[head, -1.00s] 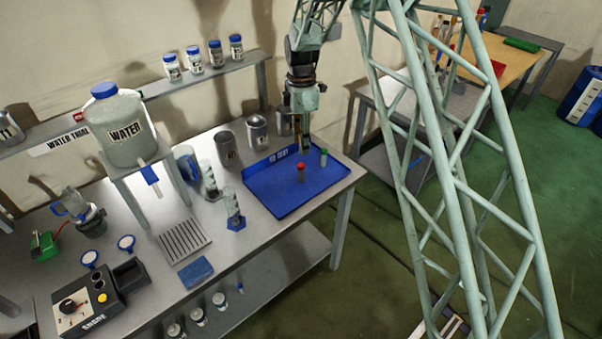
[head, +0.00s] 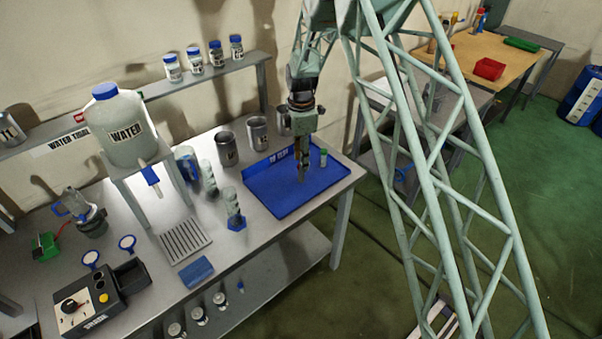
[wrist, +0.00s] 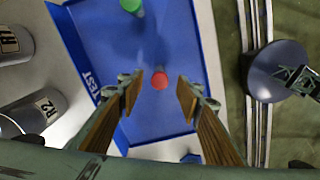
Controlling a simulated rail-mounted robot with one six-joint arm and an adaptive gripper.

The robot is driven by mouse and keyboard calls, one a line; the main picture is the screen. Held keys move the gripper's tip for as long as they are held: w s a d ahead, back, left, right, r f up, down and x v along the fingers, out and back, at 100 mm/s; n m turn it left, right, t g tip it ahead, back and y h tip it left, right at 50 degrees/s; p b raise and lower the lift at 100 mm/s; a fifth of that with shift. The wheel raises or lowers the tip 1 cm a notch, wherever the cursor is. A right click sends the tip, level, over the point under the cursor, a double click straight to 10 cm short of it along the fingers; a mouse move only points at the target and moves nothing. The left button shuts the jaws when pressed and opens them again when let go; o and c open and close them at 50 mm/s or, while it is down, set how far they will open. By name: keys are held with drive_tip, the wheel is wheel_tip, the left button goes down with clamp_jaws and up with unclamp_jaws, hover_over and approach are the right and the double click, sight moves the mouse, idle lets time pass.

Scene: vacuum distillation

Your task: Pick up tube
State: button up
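My gripper (head: 302,178) points down over the blue tray (head: 280,202) in the head view. In the wrist view, my gripper (wrist: 160,92) is open, one finger on each side of a red-capped tube (wrist: 160,80). The cap lies in the gap between the fingertips as seen from above. I cannot tell whether the fingertips are down at its height. In the head view my gripper hides this tube.
Metal cups (head: 257,134) stand behind the tray. Twisted glassware (head: 232,208) stands left of it, with a water container (head: 124,128) farther left. The tray's middle and front are clear. The table's edge runs close to the tray's right side.

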drive_tip(key=shift+f, duration=0.3)
drive_tip(key=shift+f, duration=0.1)
drive_tip(key=shift+a+f+p, duration=0.1)
drive_tip(key=shift+f+p, duration=0.4)
drive_tip(key=shift+f, duration=2)
drive_tip(key=shift+c, duration=0.5)
drive_tip(key=c, duration=0.8)
